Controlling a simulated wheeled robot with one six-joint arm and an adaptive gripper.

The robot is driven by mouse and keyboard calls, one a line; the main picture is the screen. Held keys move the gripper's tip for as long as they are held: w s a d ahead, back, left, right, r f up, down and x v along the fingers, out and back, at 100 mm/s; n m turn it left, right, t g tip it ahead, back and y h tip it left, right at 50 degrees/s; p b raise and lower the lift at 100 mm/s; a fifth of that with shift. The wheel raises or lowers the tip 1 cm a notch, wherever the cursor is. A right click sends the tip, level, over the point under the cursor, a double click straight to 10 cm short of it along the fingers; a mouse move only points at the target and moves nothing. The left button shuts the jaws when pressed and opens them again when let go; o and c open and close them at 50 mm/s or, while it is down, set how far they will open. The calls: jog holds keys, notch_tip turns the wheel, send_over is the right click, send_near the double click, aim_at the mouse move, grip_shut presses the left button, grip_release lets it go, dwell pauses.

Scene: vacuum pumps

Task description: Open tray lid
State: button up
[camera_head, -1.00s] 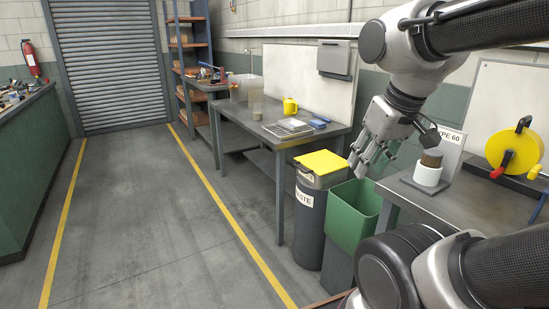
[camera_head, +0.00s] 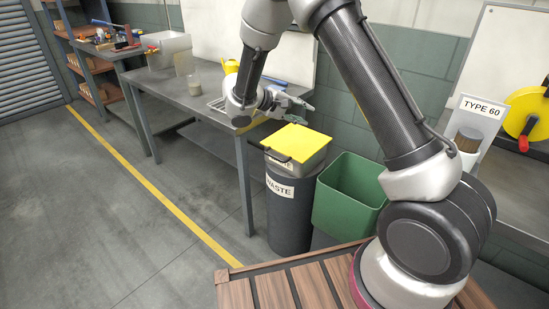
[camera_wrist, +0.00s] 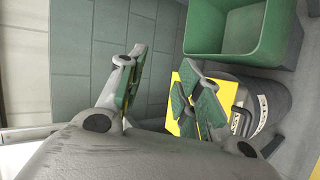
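A yellow lid (camera_head: 298,141) lies closed on a grey tray (camera_head: 312,163) on top of the dark waste bin (camera_head: 290,212). A dark handle shows at the tray's front left. My gripper (camera_head: 298,104) is above and behind the lid, apart from it, with its fingers pointing right. In the wrist view my gripper (camera_wrist: 165,88) has its green-padded fingers spread wide with nothing between them. The lid (camera_wrist: 225,92) shows there behind the right-hand fingers, which hide much of it and the tray.
An open green bin (camera_head: 347,195) stands right of the waste bin; it also shows in the wrist view (camera_wrist: 240,42). A workbench (camera_head: 195,98) with a beaker, a yellow jug and a clear container is behind on the left. The floor at left is clear.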

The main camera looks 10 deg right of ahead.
jog(key=w+a+f+n+t+h, duration=0.1)
jog(key=w+a+f+n+t, duration=0.2)
jog(key=a+f, duration=0.6)
jog(key=n+t, duration=0.1)
jog(key=t, duration=0.3)
send_near(273, 157)
jog(key=r+x, duration=0.1)
jog(key=x, duration=0.3)
jog(key=shift+y, duration=0.4)
jog(key=x, duration=0.7)
jog(key=shift+s+f, duration=0.15)
jog(key=shift+f, duration=0.2)
grip_shut()
